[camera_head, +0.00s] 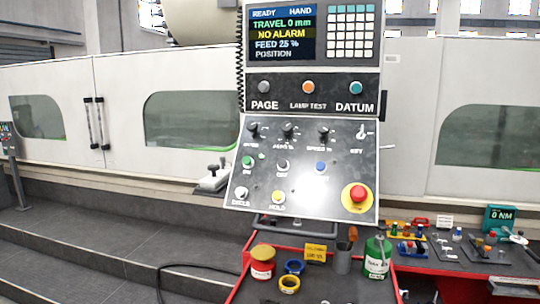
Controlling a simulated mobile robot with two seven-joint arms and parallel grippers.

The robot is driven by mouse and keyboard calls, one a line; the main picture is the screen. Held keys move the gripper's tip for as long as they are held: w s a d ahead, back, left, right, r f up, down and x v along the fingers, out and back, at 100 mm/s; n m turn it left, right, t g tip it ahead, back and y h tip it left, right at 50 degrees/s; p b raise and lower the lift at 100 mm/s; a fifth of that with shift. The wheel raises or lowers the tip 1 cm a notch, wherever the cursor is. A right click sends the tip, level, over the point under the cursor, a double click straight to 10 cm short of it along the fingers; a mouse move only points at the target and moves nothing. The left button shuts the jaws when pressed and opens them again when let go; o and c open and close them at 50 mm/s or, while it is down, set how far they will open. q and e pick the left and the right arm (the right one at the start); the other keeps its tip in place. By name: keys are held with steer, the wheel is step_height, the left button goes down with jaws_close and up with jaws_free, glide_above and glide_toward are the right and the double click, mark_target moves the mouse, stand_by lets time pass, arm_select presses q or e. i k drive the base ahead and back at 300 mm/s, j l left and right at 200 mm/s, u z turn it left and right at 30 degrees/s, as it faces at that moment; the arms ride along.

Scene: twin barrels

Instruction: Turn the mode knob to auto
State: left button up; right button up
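The control panel (308,180) stands in the middle of the view, facing me. Three black rotary knobs sit in its upper row: a left knob (253,127), a middle knob (288,128) and a right knob (323,131). Their small labels are blurred, so I cannot tell for sure which is the mode knob or read its pointer. A key switch (362,132) is to their right. The screen (281,33) above reads READY, HAND, TRAVEL 0 mm, NO ALARM and FEED 25 %. Neither of my grippers is in view.
A red emergency stop (358,194) and several coloured buttons sit below the knobs. Under the panel, a red-edged cart (328,287) holds a red pot (262,262), a green can (377,258) and rings. A tool bench (445,262) is at right. Grey steps (90,250) lie left.

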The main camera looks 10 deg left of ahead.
mark_target(252, 126)
steer(key=i+j+z, duration=0.1)
steer(key=i+j, duration=0.75)
steer(key=j, duration=0.15)
steer(key=i+j+z, duration=0.1)
steer(key=j, duration=0.2)
steer(key=i+j, duration=0.25)
steer(key=j+z, duration=0.15)
steer(key=j, duration=1.05)
